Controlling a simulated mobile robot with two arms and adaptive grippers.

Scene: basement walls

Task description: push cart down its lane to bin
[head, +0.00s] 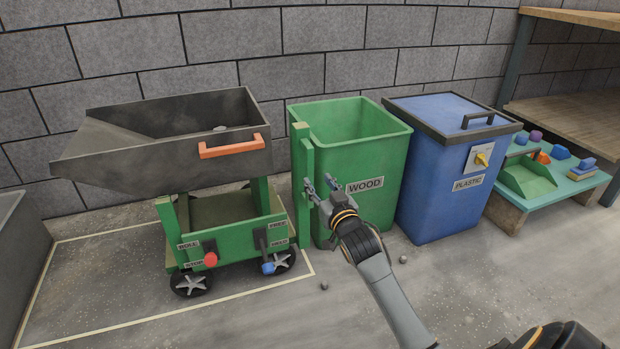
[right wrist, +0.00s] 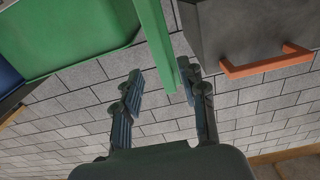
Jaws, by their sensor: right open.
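The cart (head: 222,228) has a green frame, wheels and a grey tipping hopper (head: 120,155) with an orange handle (head: 232,146). It stands inside the lane (head: 95,328) marked by pale lines, close to the left side of the green WOOD bin (head: 375,155). A red knob (head: 211,259) and a blue knob (head: 268,268) show on the cart's front. My right gripper (head: 321,188) is open in front of the WOOD bin's left edge. In the right wrist view its fingers (right wrist: 160,95) point toward a green upright post (right wrist: 157,45), with the orange handle (right wrist: 265,64) to the right. My left gripper is not in view.
A blue PLASTIC bin (head: 440,175) with a closed lid stands right of the WOOD bin. A teal bench (head: 580,190) with small objects and wooden shelves (head: 575,115) are at the right. A block wall (head: 300,50) runs behind. Floor in front is mostly clear, with small pebbles.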

